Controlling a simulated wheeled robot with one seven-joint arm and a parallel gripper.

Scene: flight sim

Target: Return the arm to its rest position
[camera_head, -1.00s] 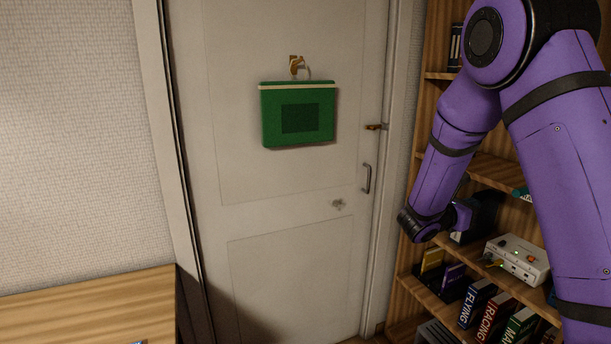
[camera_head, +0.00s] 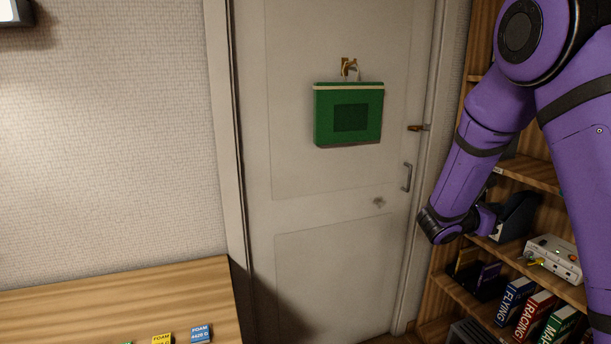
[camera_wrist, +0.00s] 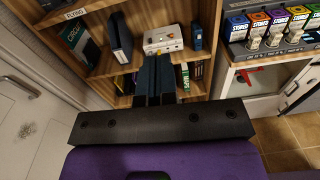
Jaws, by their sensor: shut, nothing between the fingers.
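My purple arm fills the right side of the head view, folded with its elbow up and its forearm hanging down in front of the shelf. Its hand end hangs at the lower left of the arm, and the fingers are hard to make out there. In the wrist view my gripper (camera_wrist: 155,100) shows its two dark fingers together, with nothing between them. The fingers point toward the bookshelf and look clear of it.
A wooden bookshelf (camera_head: 440,300) holds a white console (camera_head: 553,258) and several books. A green bag (camera_head: 349,115) hangs on the white door (camera_head: 335,200). A wooden desk (camera_head: 120,295) stands at lower left. The wrist view shows a white cabinet (camera_wrist: 262,102) at right.

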